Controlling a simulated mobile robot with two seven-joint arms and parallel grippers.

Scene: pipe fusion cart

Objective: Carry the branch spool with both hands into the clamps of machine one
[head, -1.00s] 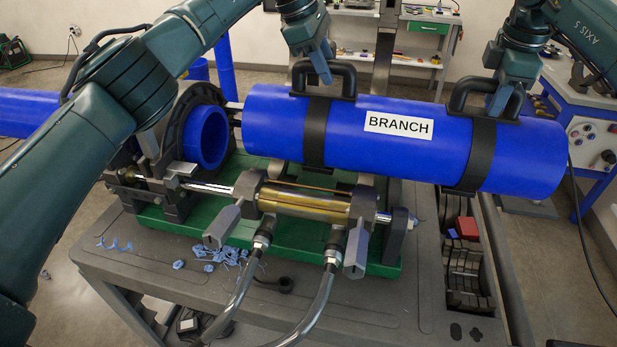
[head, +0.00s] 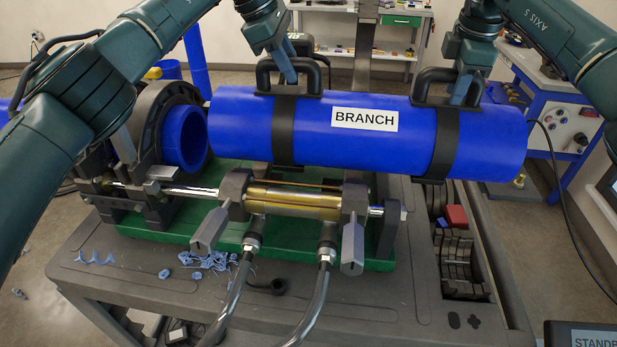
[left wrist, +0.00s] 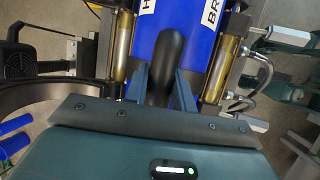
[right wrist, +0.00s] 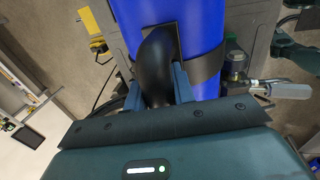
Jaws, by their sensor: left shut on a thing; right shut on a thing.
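The branch spool (head: 400,130) is a thick blue pipe with a white BRANCH label and two black strap handles. It hangs above the fusion machine (head: 290,205), tilted slightly down to the right. My left gripper (head: 290,75) is shut on its left handle (head: 262,80); that black grip also shows in the left wrist view (left wrist: 166,65). My right gripper (head: 462,92) is shut on its right handle (head: 428,80), which also shows in the right wrist view (right wrist: 156,65). A short blue pipe end (head: 186,140) sits in the round clamp (head: 150,115), close to the spool's left end. The lower halves of the right clamps are hidden behind the spool.
Blue shavings (head: 205,262) lie on the grey cart top (head: 130,300). Two hydraulic hoses (head: 318,295) run from the gold cylinders toward the front. A red block (head: 456,216) and a rack of dark inserts (head: 456,260) are at the right. A workbench (head: 350,15) stands behind.

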